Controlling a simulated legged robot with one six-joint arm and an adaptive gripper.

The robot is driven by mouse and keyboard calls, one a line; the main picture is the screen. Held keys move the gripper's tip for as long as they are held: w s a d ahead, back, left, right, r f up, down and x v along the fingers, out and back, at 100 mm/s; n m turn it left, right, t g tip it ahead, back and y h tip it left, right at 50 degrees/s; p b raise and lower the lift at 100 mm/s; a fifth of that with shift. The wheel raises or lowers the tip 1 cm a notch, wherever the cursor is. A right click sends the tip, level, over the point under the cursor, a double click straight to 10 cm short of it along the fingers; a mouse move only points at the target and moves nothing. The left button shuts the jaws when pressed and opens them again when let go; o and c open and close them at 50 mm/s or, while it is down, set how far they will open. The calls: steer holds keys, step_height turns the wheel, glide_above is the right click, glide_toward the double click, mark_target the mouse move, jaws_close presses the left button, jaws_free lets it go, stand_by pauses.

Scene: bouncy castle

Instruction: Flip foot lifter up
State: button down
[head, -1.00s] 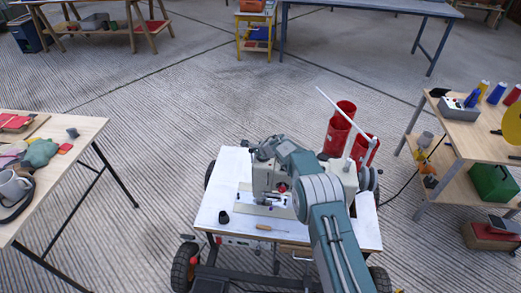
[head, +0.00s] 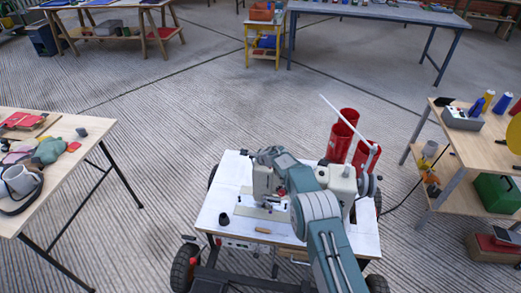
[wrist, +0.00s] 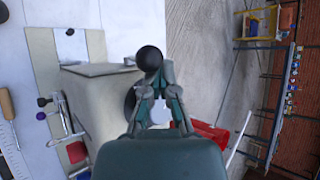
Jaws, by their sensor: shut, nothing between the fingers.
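A pale sewing machine stands on a white-topped wheeled table (head: 222,190). Its needle-end head (head: 264,183) shows in the head view, and its pale body (wrist: 100,95) fills the left-centre of the wrist view. My gripper (wrist: 152,74) is shut and empty, at the head's far edge. A round black knob (wrist: 150,58) shows right at my fingertips; touching or apart is unclear, and I cannot tell whether it belongs to the foot lifter. In the head view my gripper (head: 264,156) is over the machine's head. No foot lifter is clearly identifiable; my gripper and the machine hide part of that area.
A black cup (head: 224,219) and a wooden-handled tool (head: 263,230) lie on the table front. Red cylinders (head: 341,135) stand behind the machine with a slanted white rod. Side tables hold clutter at left (head: 90,135) and right (head: 490,143). Open floor lies behind.

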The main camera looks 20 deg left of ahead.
steer(key=shift+s+a, duration=0.1)
steer(key=shift+s, duration=0.2)
steer(key=shift+v, duration=0.95)
steer(key=shift+w+v, duration=0.15)
steer(key=shift+v, duration=1.15)
steer(key=shift+w+v, duration=0.15)
steer(key=shift+v, duration=1.15)
